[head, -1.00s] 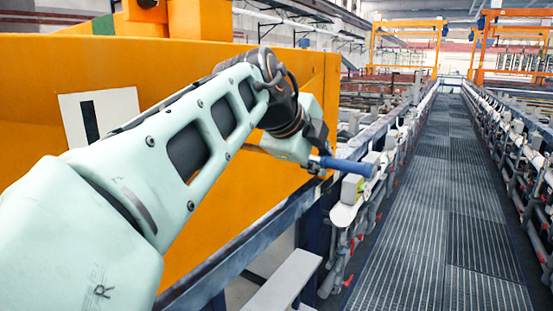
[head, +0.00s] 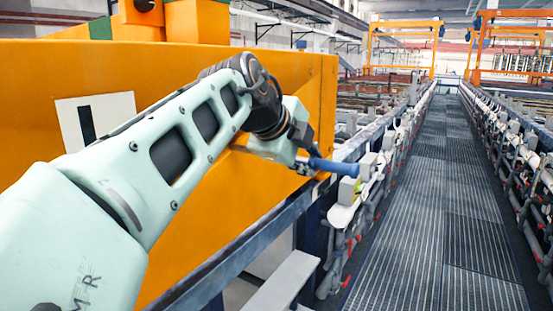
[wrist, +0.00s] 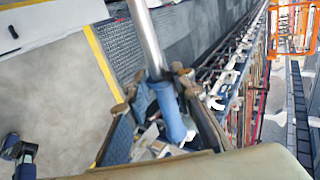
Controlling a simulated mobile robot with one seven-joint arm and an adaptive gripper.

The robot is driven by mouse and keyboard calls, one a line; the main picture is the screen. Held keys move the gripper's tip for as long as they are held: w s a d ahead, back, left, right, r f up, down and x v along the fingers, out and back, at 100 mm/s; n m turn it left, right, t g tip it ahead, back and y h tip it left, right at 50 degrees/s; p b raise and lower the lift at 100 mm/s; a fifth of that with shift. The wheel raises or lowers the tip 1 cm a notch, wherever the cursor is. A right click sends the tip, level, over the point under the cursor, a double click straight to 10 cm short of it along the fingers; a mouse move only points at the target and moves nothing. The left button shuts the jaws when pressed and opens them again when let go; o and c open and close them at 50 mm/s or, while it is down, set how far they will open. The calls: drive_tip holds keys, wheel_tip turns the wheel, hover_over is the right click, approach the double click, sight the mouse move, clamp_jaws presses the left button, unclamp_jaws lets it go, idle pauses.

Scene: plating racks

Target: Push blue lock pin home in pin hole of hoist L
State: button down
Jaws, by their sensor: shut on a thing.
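The blue lock pin (head: 335,166) is in my gripper (head: 304,163), its blue end sticking out to the right. In the wrist view my gripper (wrist: 155,88) is shut around the blue grip (wrist: 169,112). The bare metal shank (wrist: 146,40) runs up out of the picture, so its tip is not seen there. The orange hoist (head: 225,72) stands left of and behind my arm. It bears a white plate (head: 70,107) with a black mark, partly covered by my arm. The pin hole is not visible; I cannot tell whether the shank is in it.
A blue-grey rail (head: 245,250) runs below the hoist. Grey blocks and fittings (head: 349,190) line the rack close to the pin's blue end. A grated walkway (head: 435,210) lies clear to the right. More orange frames (head: 405,45) stand far back.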

drive_tip(key=w+a+p, duration=0.5)
drive_tip(key=w+a, duration=0.2)
drive_tip(key=a, duration=0.3)
drive_tip(key=shift+w+r, duration=0.15)
idle(4.1)
drive_tip(key=c, duration=1.6)
unclamp_jaws()
drive_tip(key=shift+a, duration=0.1)
drive_tip(key=v, duration=1.2)
